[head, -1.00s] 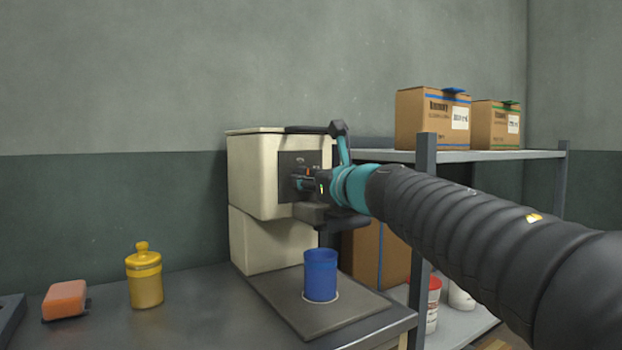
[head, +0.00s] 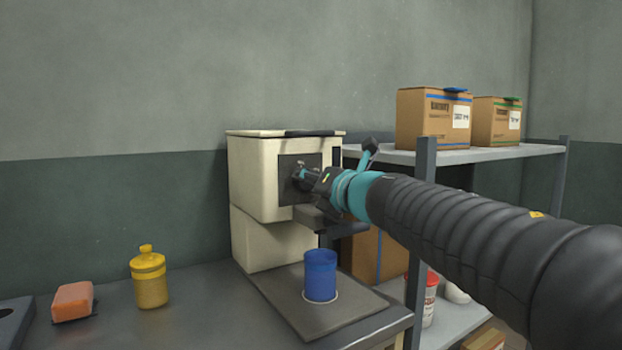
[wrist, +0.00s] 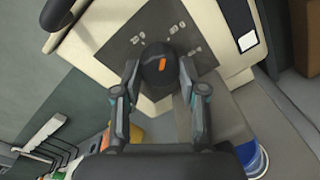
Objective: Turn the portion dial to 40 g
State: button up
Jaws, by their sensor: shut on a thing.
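The portion dial (wrist: 153,78) is a dark round knob with an orange mark, on the dark panel (wrist: 118,45) of the cream press. In the wrist view, one finger of my gripper (wrist: 158,72) is on each side of it, and the gripper is shut on the dial. The orange mark points roughly up in that view. Pale labels lie around the knob's upper side, too small and tilted to read surely. In the head view, my gripper (head: 306,178) meets the panel (head: 286,165) and mostly hides the dial.
A blue cup (head: 320,276) stands on the press's base plate (head: 340,318), below my arm; it also shows in the wrist view (wrist: 254,160). A yellow bottle (head: 149,278) and an orange sponge (head: 72,301) are at left. A shelf (head: 500,153) with boxes stands right.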

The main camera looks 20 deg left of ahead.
jog(key=m, duration=1)
jog(key=shift+m+g+y, duration=0.3)
jog(key=shift+m+g, duration=0.1)
jog(key=shift+m, duration=1.4)
jog(key=o, duration=1.1)
jog(key=shift+o, duration=0.2)
jog(key=shift+d, duration=0.1)
jog(key=v, duration=1.1)
jog(key=shift+s+d, duration=0.3)
jog(key=shift+s, duration=0.05)
